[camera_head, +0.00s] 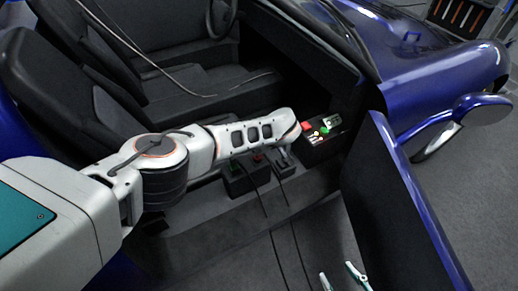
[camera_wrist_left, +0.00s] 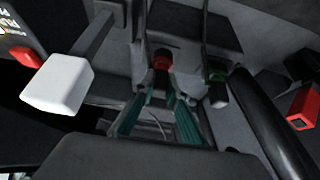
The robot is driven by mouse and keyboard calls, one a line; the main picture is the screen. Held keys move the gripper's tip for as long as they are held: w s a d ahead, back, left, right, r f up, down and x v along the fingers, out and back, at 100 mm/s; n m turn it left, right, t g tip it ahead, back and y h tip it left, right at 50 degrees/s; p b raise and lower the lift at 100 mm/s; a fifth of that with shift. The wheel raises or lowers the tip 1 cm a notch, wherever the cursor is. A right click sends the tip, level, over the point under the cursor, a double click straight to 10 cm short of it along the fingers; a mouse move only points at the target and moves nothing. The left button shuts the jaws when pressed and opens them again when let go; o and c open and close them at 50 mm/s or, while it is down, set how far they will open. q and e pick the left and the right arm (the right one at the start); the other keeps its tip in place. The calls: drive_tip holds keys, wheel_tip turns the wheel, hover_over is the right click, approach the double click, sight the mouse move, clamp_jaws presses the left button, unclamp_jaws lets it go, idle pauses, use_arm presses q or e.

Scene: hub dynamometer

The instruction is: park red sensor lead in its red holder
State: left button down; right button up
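My left gripper (camera_wrist_left: 161,98) reaches down into the car in the left wrist view, its two teal fingers apart. A dark connector with a red end (camera_wrist_left: 162,61), apparently the red sensor lead, lies beyond and between the fingertips; I see no clear contact. In the head view its red part (camera_head: 258,157) shows beside my arm, and the left fingers are hidden. A red hollow block (camera_wrist_left: 303,106), possibly the red holder, is at the right of the wrist view. My right gripper (camera_head: 342,279) is open and empty at the bottom of the head view.
A dark connector with a green end (camera_wrist_left: 217,76) is right of the red one. A control box (camera_head: 322,138) with coloured buttons stands beyond my left wrist. A white block (camera_wrist_left: 57,83) sits at left. The open door (camera_head: 395,200) bounds the right side.

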use_arm(q)
drive_tip(key=shift+r, duration=0.15)
use_arm(e)
drive_tip(key=shift+w+r, duration=0.15)
drive_tip(key=shift+r, duration=0.05)
use_arm(q)
drive_tip(key=shift+r, duration=0.3)
use_arm(e)
drive_tip(key=shift+a+r, duration=0.1)
drive_tip(key=shift+r, duration=0.15)
drive_tip(key=shift+w, duration=0.1)
use_arm(q)
drive_tip(key=shift+r, duration=0.25)
use_arm(e)
drive_tip(key=shift+r, duration=0.1)
use_arm(q)
drive_tip(key=shift+w+r+p, duration=0.1)
drive_tip(key=shift+r+p, duration=0.35)
drive_tip(key=shift+r, duration=0.15)
drive_tip(key=shift+r+p, duration=0.5)
drive_tip(key=shift+r, duration=0.95)
use_arm(e)
drive_tip(key=shift+w+r+t, duration=0.25)
drive_tip(key=shift+w+r, duration=0.15)
drive_tip(key=shift+r, duration=0.35)
drive_tip(key=shift+w+r+t, duration=0.25)
drive_tip(key=shift+w+r, duration=0.15)
drive_tip(key=shift+r, duration=0.35)
